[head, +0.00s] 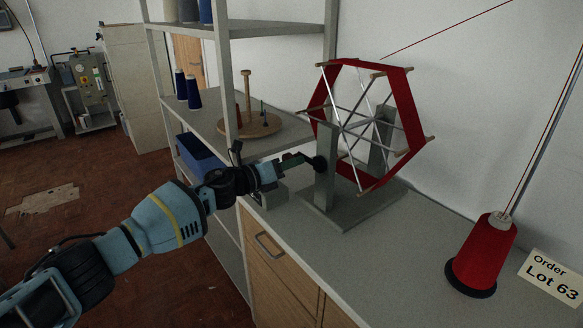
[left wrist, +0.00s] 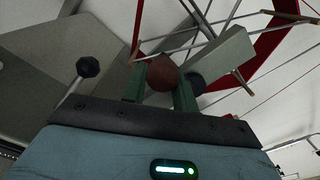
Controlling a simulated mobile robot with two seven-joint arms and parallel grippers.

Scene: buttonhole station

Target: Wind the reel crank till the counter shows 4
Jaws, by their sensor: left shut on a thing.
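The reel (head: 408,110) is a six-sided frame with silver spokes and a wide red band of thread, standing on a grey post (head: 325,175) and base at the back of the worktop. My left gripper (head: 303,160) is at the near side of the post, by the crank. In the left wrist view its two green fingers (left wrist: 160,88) are shut on a round brown crank knob (left wrist: 163,72). The crank arm is mostly hidden by the gripper. No counter digits can be read in either view. My right gripper is not in view.
A red thread cone (head: 485,255) stands on the worktop at the right, beside a card (head: 553,278) reading "Order Lot 63". A shelf rack (head: 232,80) with a wooden spool stand (head: 250,125) and blue cones (head: 187,90) is close to my left arm. The front worktop is clear.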

